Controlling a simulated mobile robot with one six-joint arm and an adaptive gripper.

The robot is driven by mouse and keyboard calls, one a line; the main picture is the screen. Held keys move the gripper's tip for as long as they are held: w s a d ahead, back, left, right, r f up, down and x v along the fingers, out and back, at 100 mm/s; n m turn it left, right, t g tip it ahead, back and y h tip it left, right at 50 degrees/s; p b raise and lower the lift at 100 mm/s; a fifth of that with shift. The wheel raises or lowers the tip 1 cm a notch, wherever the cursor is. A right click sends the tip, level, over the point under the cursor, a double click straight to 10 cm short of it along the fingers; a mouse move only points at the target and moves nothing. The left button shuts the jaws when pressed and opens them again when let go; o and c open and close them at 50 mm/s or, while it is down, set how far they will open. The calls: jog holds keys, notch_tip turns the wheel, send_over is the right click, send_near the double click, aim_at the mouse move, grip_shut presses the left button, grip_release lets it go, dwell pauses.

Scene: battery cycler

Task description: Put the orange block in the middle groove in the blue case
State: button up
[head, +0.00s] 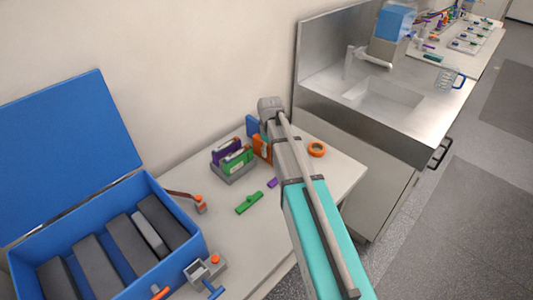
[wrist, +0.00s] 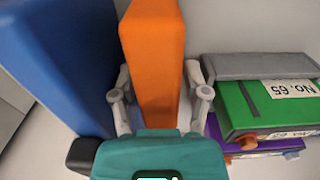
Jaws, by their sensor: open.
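The orange block (wrist: 153,50) stands upright between the two fingers of my gripper (wrist: 158,78) in the wrist view. The fingers are apart, one on each side of the block; I cannot tell whether either touches it. In the head view only part of the orange block (head: 262,149) shows, beside my arm, and the fingers are hidden. The blue case (head: 190,245) stands open at the lower left, its lid (head: 65,155) raised. Dark grey slabs inside it have blue grooves between them. A lighter grey piece (head: 150,233) lies among the slabs at the right.
A blue block (wrist: 60,60) stands left of the orange one in the wrist view. A grey holder (head: 235,174) with green and purple blocks is close on the other side. A green piece (head: 249,202), an orange ring (head: 317,149) and small clamps lie on the table. A sink (head: 385,98) is behind.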

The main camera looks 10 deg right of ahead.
dwell(0.3)
jog(key=c, duration=0.7)
jog(key=shift+r, duration=0.15)
notch_tip(320, 180, up, 2)
jog(key=shift+p, duration=1.2)
jog(key=s+r+p, duration=0.3)
jog(key=s, duration=0.1)
jog(key=s+r+p, duration=0.4)
jog(key=s, duration=0.1)
jog(key=s+r+p, duration=0.3)
jog(key=s, duration=0.2)
jog(key=shift+a+r+p, duration=0.2)
jog(key=shift+r+p, duration=0.1)
jog(key=shift+r, duration=0.05)
